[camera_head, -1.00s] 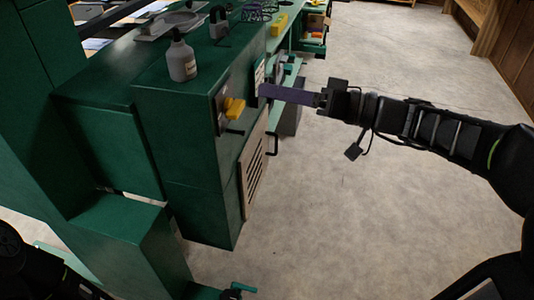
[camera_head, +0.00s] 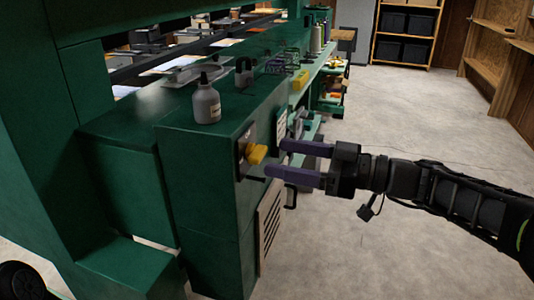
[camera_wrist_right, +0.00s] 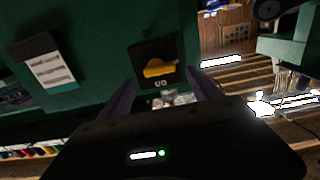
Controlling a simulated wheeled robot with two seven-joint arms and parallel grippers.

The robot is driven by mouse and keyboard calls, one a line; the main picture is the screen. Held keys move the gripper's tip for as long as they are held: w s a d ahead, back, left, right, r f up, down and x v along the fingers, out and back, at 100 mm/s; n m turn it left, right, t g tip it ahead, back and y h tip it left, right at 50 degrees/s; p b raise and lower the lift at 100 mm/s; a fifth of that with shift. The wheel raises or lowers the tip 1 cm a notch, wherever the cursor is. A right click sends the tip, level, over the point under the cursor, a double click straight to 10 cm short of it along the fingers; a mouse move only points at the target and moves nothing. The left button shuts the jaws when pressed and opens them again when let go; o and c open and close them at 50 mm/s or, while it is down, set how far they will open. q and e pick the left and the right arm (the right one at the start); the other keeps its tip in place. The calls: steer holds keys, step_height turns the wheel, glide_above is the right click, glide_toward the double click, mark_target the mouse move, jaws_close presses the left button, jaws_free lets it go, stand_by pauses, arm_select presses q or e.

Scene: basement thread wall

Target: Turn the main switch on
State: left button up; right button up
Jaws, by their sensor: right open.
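The main switch, a yellow rotary knob (camera_head: 256,154) on a dark plate, sits on the side face of the green machine cabinet (camera_head: 200,180). My right gripper (camera_head: 272,158) is open, its two purple fingers pointing left toward the knob, and nothing is between them. In the right wrist view the knob (camera_wrist_right: 159,68) shows ahead of the fingers, a little above the space between the fingertips (camera_wrist_right: 162,84). The fingers look apart from the knob. My left gripper is not seen; only a dark part of my body shows at the lower left.
A grey bottle (camera_head: 207,104) and a padlock (camera_head: 244,74) stand on the cabinet top. A white label plate (camera_head: 281,126) is beside the knob, and a vented panel (camera_head: 270,222) is below. Open concrete floor (camera_head: 390,130) lies to the right.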

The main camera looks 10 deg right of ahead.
mark_target(264, 154)
steer(key=x, duration=0.4)
steer(key=shift+w, duration=0.1)
steer(key=shift+c, duration=0.5)
steer(key=c, duration=1.3)
